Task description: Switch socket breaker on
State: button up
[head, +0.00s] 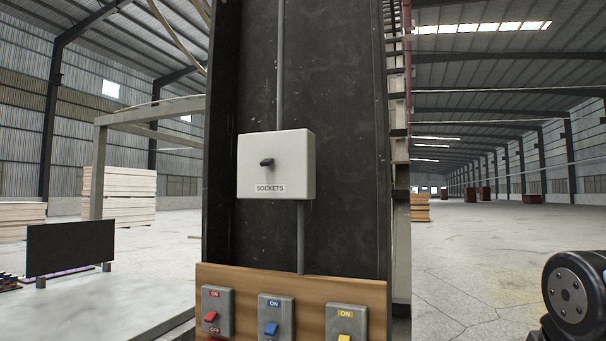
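A white box (295,172) labelled "SOCKETS" is fixed to a dark upright column in the middle of the head view. A small black handle (267,162) sits on its front face, lying roughly level and sticking out to the left. No ON or OFF marks can be made out on the box. My gripper is not in view. A dark rounded joint at the lower right looks like part of my arm, well to the right of the box.
Below the box, a wooden board (383,297) carries grey switches with red (210,316), blue (270,329) and yellow (344,338) levers, partly cut off. A grey conduit (301,240) runs down to it. Veneer stacks (130,183) stand behind left. Floor at right is open.

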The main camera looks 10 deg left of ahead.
aim_at(266, 162)
jog(key=u, duration=0.05)
jog(key=k, duration=1.15)
jog(key=u, duration=0.85)
jog(key=i, duration=1)
jog(key=z, duration=0.1)
